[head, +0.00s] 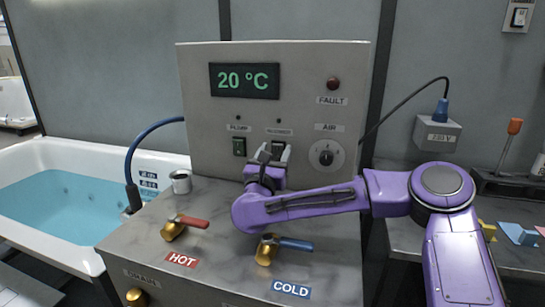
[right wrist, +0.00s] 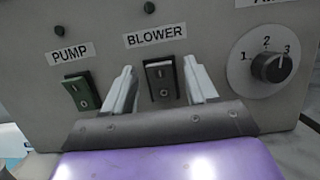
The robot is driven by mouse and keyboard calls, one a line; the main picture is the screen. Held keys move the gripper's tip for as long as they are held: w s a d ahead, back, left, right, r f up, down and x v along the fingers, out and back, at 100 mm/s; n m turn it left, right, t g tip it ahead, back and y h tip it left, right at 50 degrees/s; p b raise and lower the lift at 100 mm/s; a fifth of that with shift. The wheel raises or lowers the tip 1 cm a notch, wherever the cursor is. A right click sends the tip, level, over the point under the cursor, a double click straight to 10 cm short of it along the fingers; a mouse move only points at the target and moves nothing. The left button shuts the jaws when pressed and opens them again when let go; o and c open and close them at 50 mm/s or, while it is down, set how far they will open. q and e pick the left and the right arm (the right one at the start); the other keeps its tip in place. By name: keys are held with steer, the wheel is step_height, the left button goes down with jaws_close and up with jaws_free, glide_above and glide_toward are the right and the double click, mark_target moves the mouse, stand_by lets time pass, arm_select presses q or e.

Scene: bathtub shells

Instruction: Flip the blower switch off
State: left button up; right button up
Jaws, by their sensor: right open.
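The blower switch (right wrist: 160,80) is a small dark rocker on the grey control panel (head: 200,90), under the BLOWER label (right wrist: 155,36). In the right wrist view it shows between the two pale fingers of my right gripper (right wrist: 158,67), which is open with one finger on each side of it. Whether the fingers touch the panel or switch I cannot tell. In the head view my right gripper (head: 274,152) is in front of the panel and partly hides the switch. My left gripper is not in view.
The green pump switch (right wrist: 81,91) is left of the blower switch. The air dial (right wrist: 282,65) is to its right. Below the panel, the hot tap (head: 185,223), cold tap (head: 280,245) and a metal cup (head: 181,182) stand on the counter. A water-filled tub (head: 75,150) is at left.

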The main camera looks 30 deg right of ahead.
steer(key=s+a+b, duration=0.3)
steer(key=s+a, duration=0.5)
steer(key=a, duration=0.2)
steer(key=shift+s+f+b, duration=0.15)
steer(key=shift+s+b, duration=0.1)
steer(key=shift+b, duration=0.05)
